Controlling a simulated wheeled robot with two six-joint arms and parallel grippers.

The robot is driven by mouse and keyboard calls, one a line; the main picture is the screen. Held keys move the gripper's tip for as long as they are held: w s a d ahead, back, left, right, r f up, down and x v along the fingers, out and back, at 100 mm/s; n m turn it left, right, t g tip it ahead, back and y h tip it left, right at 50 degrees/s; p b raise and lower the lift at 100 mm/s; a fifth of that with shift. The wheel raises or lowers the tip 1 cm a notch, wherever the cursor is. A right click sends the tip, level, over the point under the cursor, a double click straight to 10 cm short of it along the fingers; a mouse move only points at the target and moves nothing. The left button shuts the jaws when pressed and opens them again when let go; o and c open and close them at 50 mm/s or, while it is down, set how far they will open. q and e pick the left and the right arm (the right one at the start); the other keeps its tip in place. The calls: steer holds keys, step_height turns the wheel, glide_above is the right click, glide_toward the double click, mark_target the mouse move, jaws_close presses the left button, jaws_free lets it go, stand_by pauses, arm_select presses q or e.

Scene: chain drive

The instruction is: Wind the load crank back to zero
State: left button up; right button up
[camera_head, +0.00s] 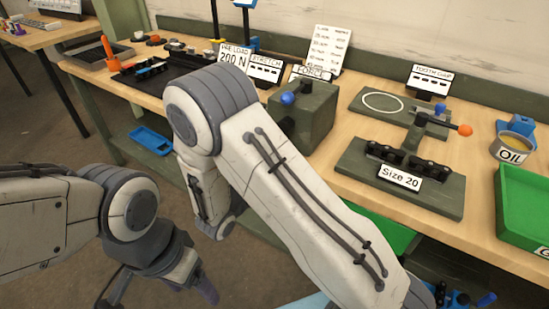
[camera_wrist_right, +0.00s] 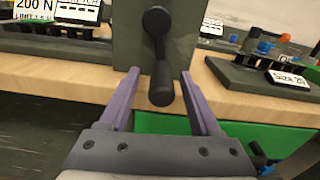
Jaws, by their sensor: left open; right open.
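The load crank (camera_wrist_right: 162,84) is black and hangs down from its hub on the front face of a dark green box, in the right wrist view. The box (camera_head: 312,118) stands at the table's front edge in the head view, with a blue ball knob on it. My right gripper (camera_wrist_right: 160,74) is open, one purple finger on each side of the crank's handle; I cannot tell whether either touches it. In the head view my right arm hides that gripper. My left gripper (camera_head: 196,284) hangs low, away from the table, and is open.
A "200 N" sign (camera_head: 235,57) and a "FORCE" sign (camera_head: 311,73) stand by the box. To the right are a "Size 20" fixture (camera_head: 400,180), an oil can (camera_head: 512,148) and a green bin (camera_head: 525,203). A green panel (camera_wrist_right: 215,128) lies below the table edge.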

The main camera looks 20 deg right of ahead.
steer(key=shift+s+d, duration=0.1)
steer(key=shift+d, duration=0.1)
jaws_close()
steer(key=shift+a, duration=0.2)
stand_by(0.9)
